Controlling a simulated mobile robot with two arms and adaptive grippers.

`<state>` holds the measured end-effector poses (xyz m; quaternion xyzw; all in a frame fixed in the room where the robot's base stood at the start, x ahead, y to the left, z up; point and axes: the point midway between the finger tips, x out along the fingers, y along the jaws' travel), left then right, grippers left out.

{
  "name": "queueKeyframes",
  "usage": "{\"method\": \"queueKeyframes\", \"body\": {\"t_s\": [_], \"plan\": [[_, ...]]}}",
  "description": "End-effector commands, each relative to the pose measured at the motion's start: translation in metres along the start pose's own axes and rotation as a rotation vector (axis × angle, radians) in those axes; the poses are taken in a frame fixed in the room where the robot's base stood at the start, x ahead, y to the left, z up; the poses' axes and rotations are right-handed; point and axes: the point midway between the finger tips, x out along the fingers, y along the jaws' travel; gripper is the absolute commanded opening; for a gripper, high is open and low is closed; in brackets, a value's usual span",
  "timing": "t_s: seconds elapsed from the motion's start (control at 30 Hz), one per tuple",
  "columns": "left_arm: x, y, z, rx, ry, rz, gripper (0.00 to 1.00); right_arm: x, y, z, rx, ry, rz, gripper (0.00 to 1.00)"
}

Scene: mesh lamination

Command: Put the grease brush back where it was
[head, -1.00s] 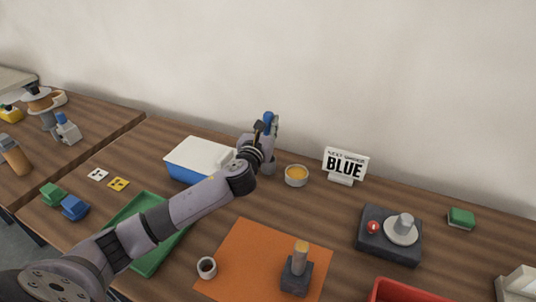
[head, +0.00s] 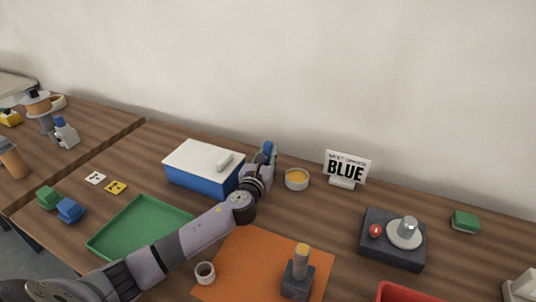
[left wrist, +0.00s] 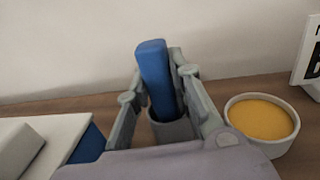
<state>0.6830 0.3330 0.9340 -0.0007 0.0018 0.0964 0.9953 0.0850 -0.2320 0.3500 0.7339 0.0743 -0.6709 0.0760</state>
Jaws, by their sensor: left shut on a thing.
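My right gripper is not in view.
A cup of orange grease (head: 297,177) stands close to the right of the gripper. A blue box with a white lid (head: 197,165) is close to the left. A BLUE sign (head: 346,169) stands further right. A green tray (head: 137,222) and orange mat (head: 245,255) lie in front.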

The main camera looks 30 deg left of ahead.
Motion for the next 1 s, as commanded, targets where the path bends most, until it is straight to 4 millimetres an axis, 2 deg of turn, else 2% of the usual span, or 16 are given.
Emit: {"method": "queueKeyframes", "body": {"t_s": [0.03, 0.07, 0.37, 0.73, 0.87, 1.0], "plan": [[0.0, 0.0, -0.003, 0.0, 0.0, 0.0, 0.0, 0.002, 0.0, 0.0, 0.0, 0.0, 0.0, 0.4], [0.0, 0.0, -0.003, 0.0, 0.001, 0.0, 0.2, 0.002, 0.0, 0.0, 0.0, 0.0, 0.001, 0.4], [0.0, 0.0, -0.002, 0.0, 0.001, 0.0, 0.4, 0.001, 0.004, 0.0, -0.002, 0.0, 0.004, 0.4], [-0.002, 0.0, 0.002, 0.0, 0.001, -0.001, 0.4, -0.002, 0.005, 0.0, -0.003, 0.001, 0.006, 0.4], [-0.02, 0.0, 0.0, 0.001, 0.002, -0.002, 0.4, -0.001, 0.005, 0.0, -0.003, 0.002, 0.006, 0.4], [-0.051, -0.001, -0.001, 0.001, 0.004, -0.004, 0.4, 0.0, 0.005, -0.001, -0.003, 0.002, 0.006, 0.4]]}}
